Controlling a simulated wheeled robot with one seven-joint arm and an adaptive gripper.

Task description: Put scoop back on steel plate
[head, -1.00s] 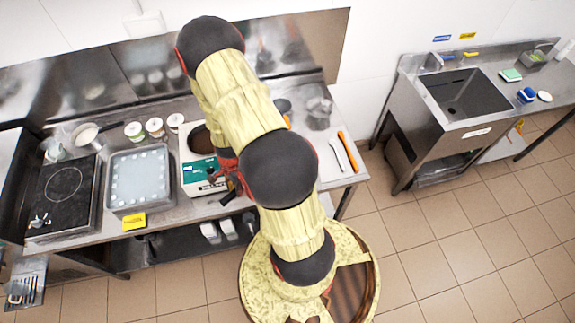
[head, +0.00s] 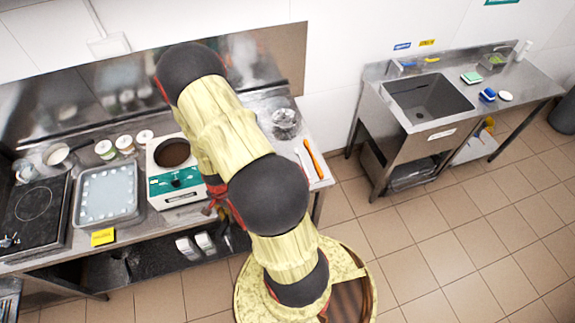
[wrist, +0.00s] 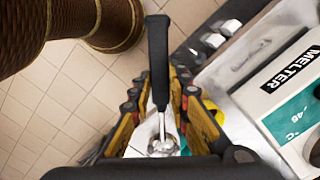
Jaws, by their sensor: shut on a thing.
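In the wrist view my gripper (wrist: 160,100) is shut on the scoop (wrist: 158,62), which has a long black handle and a shiny round metal bowl. The handle stands up between the yellow-orange fingers, and the bowl shows lower down between them. In the head view my gripper (head: 213,207) is small and dark at the front edge of the counter, just right of the melter's front; the scoop cannot be made out there. I cannot single out the steel plate; my arm covers part of the counter.
The white and green melter (head: 180,186) with a round dark opening stands left of my arm; its side also shows in the wrist view (wrist: 275,75). A clear tray (head: 108,195), a black hob (head: 35,210) and an orange-handled tool (head: 314,157) lie on the counter. Tiled floor is clear.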

